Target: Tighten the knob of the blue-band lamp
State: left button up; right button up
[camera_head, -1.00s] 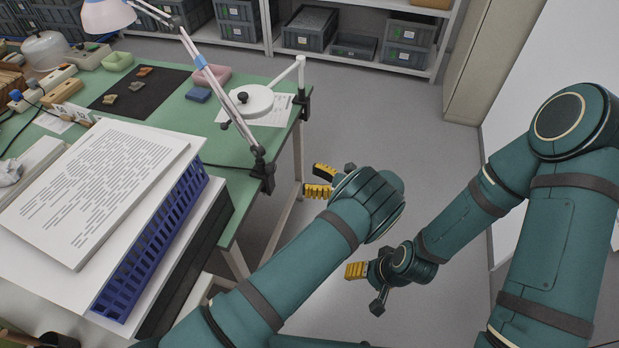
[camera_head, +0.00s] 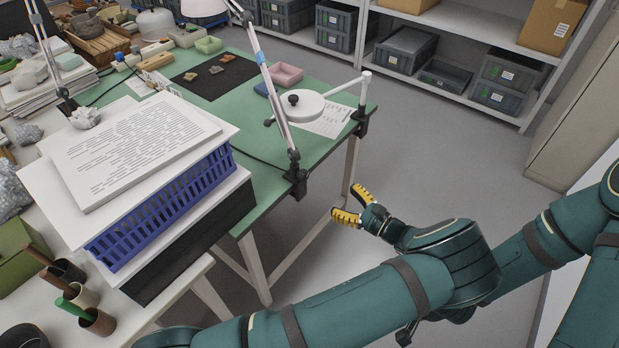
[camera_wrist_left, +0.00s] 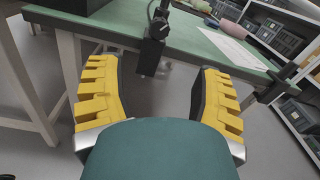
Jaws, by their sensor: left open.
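The lamp (camera_head: 270,85) stands at the right edge of the green bench, its slim arm leaning up and left past the top of the head view. My right gripper is not in view.
A blue crate (camera_head: 165,212) with papers stands left of the clamp. A bench leg (camera_head: 252,262) is below. The floor to the right is clear.

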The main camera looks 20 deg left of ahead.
aim_at(306, 177)
pick_arm(q)
jog(key=x, duration=1.4)
jog(key=shift+d, duration=0.1)
grip_shut()
